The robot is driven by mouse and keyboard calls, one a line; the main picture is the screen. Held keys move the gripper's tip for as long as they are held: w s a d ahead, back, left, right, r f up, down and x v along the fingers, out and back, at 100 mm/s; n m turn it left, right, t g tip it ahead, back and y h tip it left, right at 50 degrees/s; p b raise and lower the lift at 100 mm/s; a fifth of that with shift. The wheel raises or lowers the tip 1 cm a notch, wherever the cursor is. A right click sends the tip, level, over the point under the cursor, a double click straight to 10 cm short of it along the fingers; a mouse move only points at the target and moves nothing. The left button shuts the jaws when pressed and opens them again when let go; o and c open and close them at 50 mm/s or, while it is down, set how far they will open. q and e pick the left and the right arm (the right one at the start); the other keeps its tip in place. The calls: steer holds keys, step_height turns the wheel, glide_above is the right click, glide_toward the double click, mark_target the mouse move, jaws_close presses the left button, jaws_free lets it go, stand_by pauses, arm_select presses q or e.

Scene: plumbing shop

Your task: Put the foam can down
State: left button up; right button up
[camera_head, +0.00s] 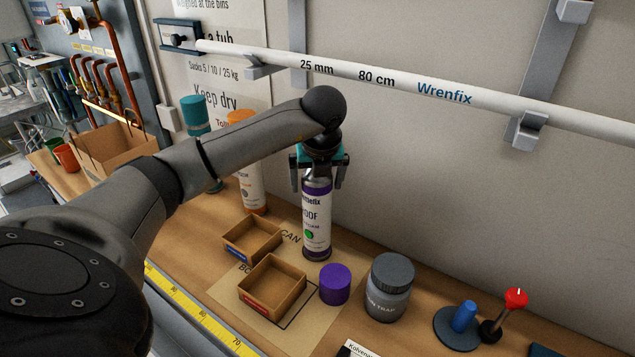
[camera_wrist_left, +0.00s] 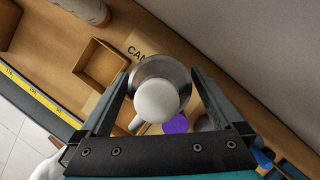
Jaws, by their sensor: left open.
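The foam can (camera_head: 316,222), silver and white with purple bands, stands upright on the bench at the back edge of the tan mat (camera_head: 228,293), beside the printed word CAN. My left gripper (camera_head: 318,182) is above it, pointing down, with its fingers on either side of the can's upper part. In the left wrist view the foam can (camera_wrist_left: 158,98) shows from above, with its pale nozzle between the open fingers and gaps beside it. The can's base is hidden there. The right gripper is not in view.
Two small cardboard boxes (camera_head: 272,287) and a purple cap (camera_head: 335,284) sit close to the can. A grey jar (camera_head: 389,288) stands to the right. An orange-topped can (camera_head: 248,180) stands behind left. A white pipe (camera_head: 400,77) runs along the wall above.

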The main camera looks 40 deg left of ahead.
arm_select(q)
steer(key=shift+r, duration=0.15)
steer(key=shift+d+r, duration=0.1)
steer(key=shift+r, duration=0.25)
steer(key=v, duration=0.4)
steer(key=shift+s+d+r, duration=0.2)
steer(key=shift+s+d, duration=0.1)
steer(key=s+d, duration=0.7)
steer(key=d, duration=0.1)
steer(key=shift+s+d, duration=0.25)
steer(key=shift+s, duration=0.1)
steer(key=shift+f, duration=0.15)
